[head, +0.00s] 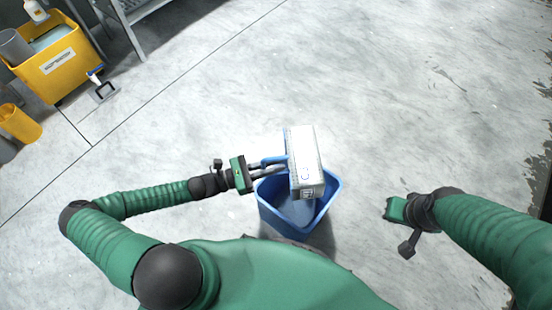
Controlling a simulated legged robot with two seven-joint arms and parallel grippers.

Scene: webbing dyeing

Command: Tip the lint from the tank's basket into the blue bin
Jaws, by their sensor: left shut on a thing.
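The blue bin (331,199) stands on the floor just in front of my body, with its open top facing up. The basket (301,150), a pale grey-white box with a blue handle (273,160), is over the bin and hides the bin's far part. My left gripper (270,170) is shut on the basket's handle, at the basket's left side. I cannot tell how far the basket is tipped. No lint shows, and the visible part of the bin's inside looks empty. My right gripper (391,210) is to the right of the bin, apart from it; its fingers do not show clearly.
A yellow tank (62,68) with a white label stands at the upper left, with a grey cylinder (14,46) beside it. A yellow bucket (20,124) stands below it. A metal frame (135,18) is at the top. The concrete floor around the bin is clear.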

